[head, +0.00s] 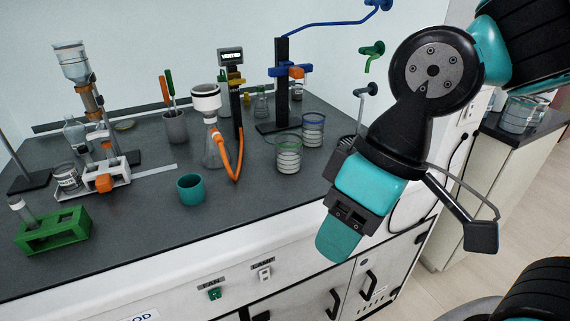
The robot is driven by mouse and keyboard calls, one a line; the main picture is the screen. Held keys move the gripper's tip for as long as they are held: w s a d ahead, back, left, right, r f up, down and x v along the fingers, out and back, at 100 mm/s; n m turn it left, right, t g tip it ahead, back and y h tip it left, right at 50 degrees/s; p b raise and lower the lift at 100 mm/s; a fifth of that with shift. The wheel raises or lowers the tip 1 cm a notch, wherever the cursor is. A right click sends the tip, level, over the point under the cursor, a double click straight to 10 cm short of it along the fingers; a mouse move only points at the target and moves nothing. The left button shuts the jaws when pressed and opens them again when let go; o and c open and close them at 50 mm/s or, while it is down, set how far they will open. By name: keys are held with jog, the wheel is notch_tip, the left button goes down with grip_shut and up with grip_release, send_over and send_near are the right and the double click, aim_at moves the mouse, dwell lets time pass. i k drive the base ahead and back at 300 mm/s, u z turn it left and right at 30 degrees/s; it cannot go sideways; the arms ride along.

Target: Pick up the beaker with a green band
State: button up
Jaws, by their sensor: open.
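The beaker with a green band (289,155) stands upright on the dark bench top, near its front right part. It is clear glass with a green rim and pale graduation marks. A similar beaker with a blue band (314,131) stands just behind it to the right. My gripper (340,239) is in front of the bench edge, to the right of and lower in the picture than the green-banded beaker. It is open, apart from both beakers, and nothing shows in it. My gripper hides part of the bench's right front.
A teal cup (191,188) stands to the left near the front edge. A filter flask (213,148) with an orange hose (238,165) is left of the beaker. A stand (282,85) with a blue clamp rises behind.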

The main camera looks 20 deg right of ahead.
aim_at(289, 153)
jog(key=u, duration=1.1)
jog(key=i, duration=0.55)
jog(key=z, duration=0.4)
